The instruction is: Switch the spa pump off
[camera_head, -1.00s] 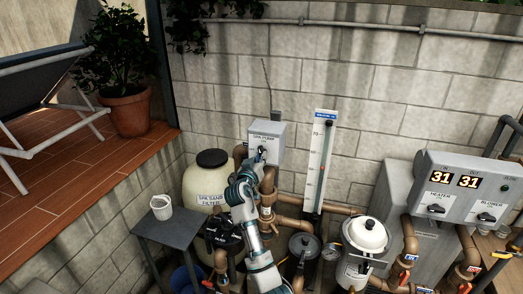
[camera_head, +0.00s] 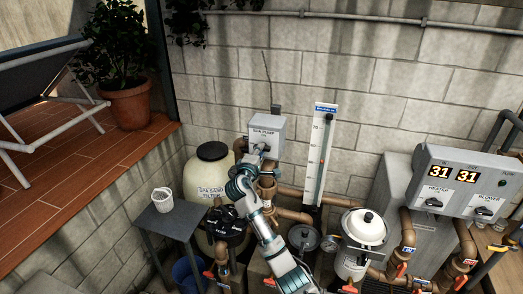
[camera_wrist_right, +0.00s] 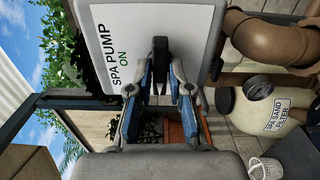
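The spa pump switch box (camera_head: 266,131) is a grey box on the block wall, left of the tall white gauge. In the right wrist view its white face (camera_wrist_right: 115,35) fills the upper middle, reading SPA PUMP and ON. A dark switch handle (camera_wrist_right: 160,62) stands out from the face. My right gripper (camera_wrist_right: 160,82) is right at the box, its two fingers on either side of the handle with gaps visible beside it. In the head view my right gripper (camera_head: 257,158) covers the box's lower part and hides the handle. My left gripper is not in view.
A white gauge (camera_head: 319,155) stands right of the box. Brown pipes (camera_head: 290,195) run close below it. The sand filter (camera_head: 205,180) and a grey table (camera_head: 170,222) with a white basket are to the left. A heater panel (camera_head: 465,180) is at right.

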